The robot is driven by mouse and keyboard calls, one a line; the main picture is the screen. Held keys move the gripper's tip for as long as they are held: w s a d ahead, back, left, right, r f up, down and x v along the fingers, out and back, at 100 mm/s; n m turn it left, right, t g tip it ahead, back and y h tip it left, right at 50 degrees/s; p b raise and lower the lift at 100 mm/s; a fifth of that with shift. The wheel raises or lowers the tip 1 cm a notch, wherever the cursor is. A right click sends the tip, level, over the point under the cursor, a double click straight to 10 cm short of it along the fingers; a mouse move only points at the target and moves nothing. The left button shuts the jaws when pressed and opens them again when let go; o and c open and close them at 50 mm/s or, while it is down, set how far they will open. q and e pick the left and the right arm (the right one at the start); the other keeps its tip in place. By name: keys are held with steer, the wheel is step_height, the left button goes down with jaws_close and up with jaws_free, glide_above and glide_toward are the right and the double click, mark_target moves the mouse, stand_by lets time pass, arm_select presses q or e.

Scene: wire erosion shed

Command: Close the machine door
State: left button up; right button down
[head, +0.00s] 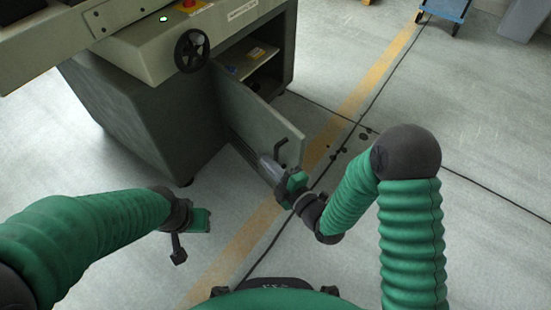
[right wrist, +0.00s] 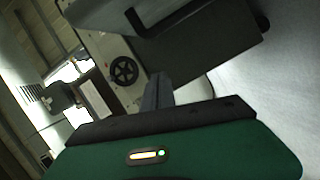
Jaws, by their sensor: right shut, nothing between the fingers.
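The grey machine door (head: 250,112) stands open, swung out from the cabinet toward me. Its dark bar handle (head: 282,150) is near the free edge. My right gripper (head: 268,165) is shut and empty, with its fingertips at the door's lower outer part, close to the handle. I cannot tell whether it touches. My left gripper (head: 178,248) hangs over the floor at lower left, away from the door. Its jaw opening is unclear.
The machine cabinet (head: 150,110) has a dark handwheel (head: 192,50) above the opening. Small items lie on the shelf (head: 250,62) inside. Black cables (head: 335,165) and a yellow line cross the floor. A blue cart (head: 445,10) stands far off. The floor at right is mostly clear.

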mark_target(277, 156)
steer(key=w+d+b, duration=0.1)
steer(key=w+d+f, duration=0.1)
steer(key=w, duration=0.1)
steer(key=shift+w+f+b, duration=0.15)
steer(key=shift+f+b, duration=0.05)
steer(key=shift+b, duration=0.2)
steer(key=shift+w+d, duration=0.15)
steer(key=shift+w, duration=0.05)
